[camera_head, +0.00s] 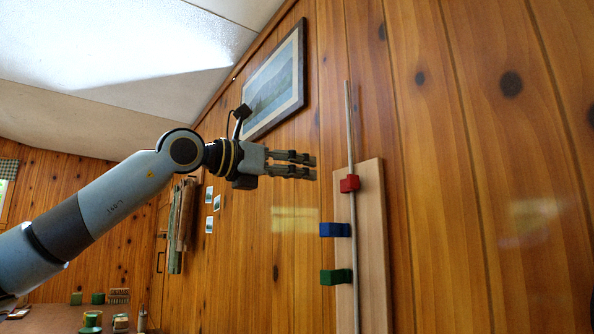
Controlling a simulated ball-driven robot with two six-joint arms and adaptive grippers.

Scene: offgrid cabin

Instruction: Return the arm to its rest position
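My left arm (105,207) comes in from the left and reaches up toward the middle of the view. My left gripper (314,165) is at its end, pointing right. Its two fingers lie parallel with a visible gap between them, and nothing shows in it. The fingertips are left of a grey upright rod and above a blue block, apart from both in the picture. My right gripper is not in view.
A wooden board (372,220) on the plank wall carries the rod (352,130), a red block (349,183), a blue block (335,230) and a green block (335,277). A framed picture (275,85) hangs behind. A table (50,322) with small items stands lower left.

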